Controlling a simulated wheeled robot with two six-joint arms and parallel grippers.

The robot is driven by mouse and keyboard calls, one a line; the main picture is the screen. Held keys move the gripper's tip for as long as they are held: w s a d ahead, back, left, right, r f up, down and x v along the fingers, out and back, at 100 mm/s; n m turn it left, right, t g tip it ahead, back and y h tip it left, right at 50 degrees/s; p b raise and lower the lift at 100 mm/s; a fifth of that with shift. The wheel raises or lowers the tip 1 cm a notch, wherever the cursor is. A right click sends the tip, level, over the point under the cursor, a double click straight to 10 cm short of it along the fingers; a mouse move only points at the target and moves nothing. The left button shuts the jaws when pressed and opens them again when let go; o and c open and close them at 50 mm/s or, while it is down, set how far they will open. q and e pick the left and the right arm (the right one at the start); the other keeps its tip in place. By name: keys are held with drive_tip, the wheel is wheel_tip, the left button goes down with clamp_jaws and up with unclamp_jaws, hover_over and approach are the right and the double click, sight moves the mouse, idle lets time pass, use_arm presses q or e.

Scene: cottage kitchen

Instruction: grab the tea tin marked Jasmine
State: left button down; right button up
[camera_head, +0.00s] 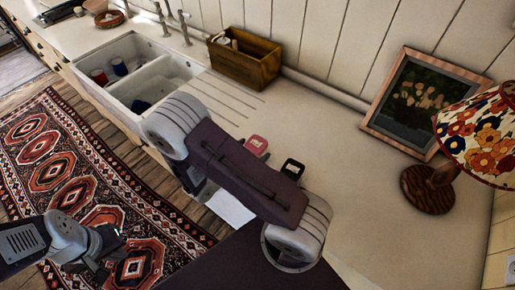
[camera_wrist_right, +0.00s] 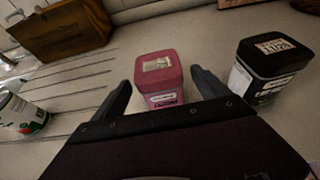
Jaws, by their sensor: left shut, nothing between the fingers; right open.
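A pink-red tin (camera_wrist_right: 160,82) with a pale lid label stands upright on the counter in the right wrist view. It also shows in the head view (camera_head: 256,145), partly behind my right arm. A black tin (camera_wrist_right: 268,72) stands to its right, and a white tin with green and red marks (camera_wrist_right: 20,114) is at the left edge. The label words are too small to read surely, so I cannot tell which is Jasmine. My right gripper (camera_wrist_right: 161,88) is open, its fingers pointing towards the pink-red tin on either side. My left gripper (camera_head: 100,262) is shut and empty above the rug.
A wooden box (camera_head: 243,58) stands at the back of the counter, right of the white double sink (camera_head: 135,75). A framed picture (camera_head: 418,100) and a flowered lamp (camera_head: 482,135) stand at the right. Bare counter (camera_head: 375,200) lies in front of them.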

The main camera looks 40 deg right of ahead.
drive_tip(key=shift+x, duration=1.5)
drive_tip(key=c, duration=1.7)
wheel_tip(320, 180, up, 10)
drive_tip(key=shift+r+p, duration=0.1)
drive_tip(key=shift+p, duration=0.25)
